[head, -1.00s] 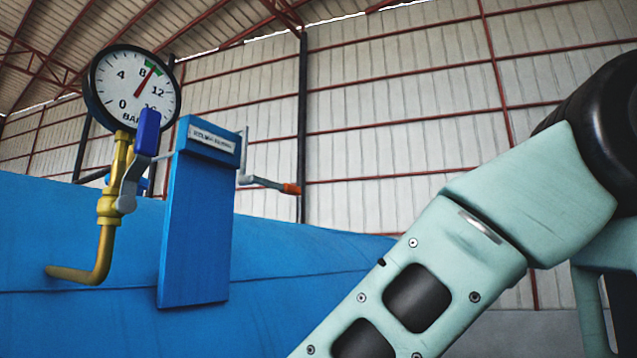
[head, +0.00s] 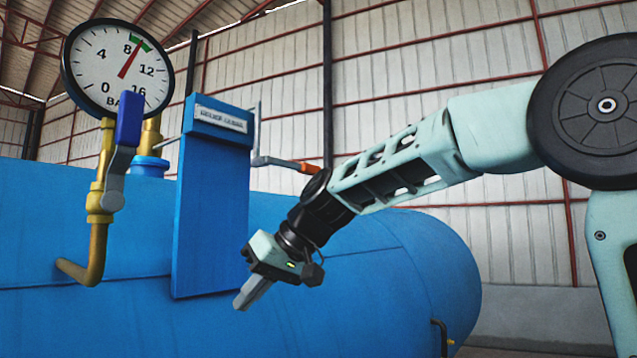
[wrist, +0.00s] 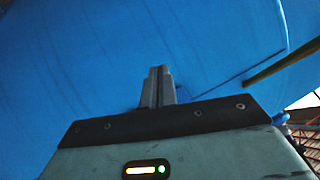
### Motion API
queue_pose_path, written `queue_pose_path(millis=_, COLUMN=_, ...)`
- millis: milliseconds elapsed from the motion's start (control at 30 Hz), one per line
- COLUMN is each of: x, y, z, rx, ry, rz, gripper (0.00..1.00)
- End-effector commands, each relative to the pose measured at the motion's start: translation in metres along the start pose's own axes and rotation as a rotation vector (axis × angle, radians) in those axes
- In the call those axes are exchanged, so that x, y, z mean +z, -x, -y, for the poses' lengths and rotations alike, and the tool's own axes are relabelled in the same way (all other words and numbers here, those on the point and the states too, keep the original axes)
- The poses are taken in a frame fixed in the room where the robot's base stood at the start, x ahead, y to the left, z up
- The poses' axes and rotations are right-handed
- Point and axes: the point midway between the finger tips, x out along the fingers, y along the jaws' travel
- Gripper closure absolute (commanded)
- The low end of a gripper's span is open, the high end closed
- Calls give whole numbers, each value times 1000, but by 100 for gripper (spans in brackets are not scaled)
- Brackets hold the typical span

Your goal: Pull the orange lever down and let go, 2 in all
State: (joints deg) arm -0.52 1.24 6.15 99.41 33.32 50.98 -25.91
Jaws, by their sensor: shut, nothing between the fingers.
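The orange lever (head: 307,168) is a grey arm with an orange tip, sticking out to the right behind the blue upright panel (head: 212,210). It slopes slightly down toward its tip. My gripper (head: 243,302) is below and to the left of the lever, in front of the blue tank, apart from the lever and pointing down-left. Its fingers are shut and empty. In the wrist view the closed fingers (wrist: 158,85) show against the blue tank, and the orange lever is not visible there.
A pressure gauge (head: 118,68) at the left has its needle near the green band just past 8. A blue-handled valve (head: 128,125) on a yellow pipe stands below it. The blue tank (head: 400,270) fills the lower area.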

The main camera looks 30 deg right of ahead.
Motion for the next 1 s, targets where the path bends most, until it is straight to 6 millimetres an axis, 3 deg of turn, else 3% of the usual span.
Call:
queue_pose_path(millis=33, x=-36, y=32, z=-16, rx=7, ry=-7, rz=-75, gripper=100)
queue_pose_path(millis=200, x=-120, y=135, z=-63, rx=38, ry=28, rz=-303, gripper=100)
queue_pose_path(millis=333, x=-164, y=219, z=-90, rx=87, ry=91, rz=-458, gripper=100)
queue_pose_path(millis=500, x=-193, y=306, z=-106, rx=159, ry=186, rz=-598, gripper=100)
queue_pose_path(millis=600, x=-200, y=338, z=-109, rx=191, ry=229, rz=-644, gripper=100)
queue_pose_path(millis=700, x=-203, y=355, z=-110, rx=208, ry=254, rz=-667, gripper=100)
queue_pose_path(millis=1000, x=-204, y=360, z=-110, rx=214, ry=264, rz=-676, gripper=100)
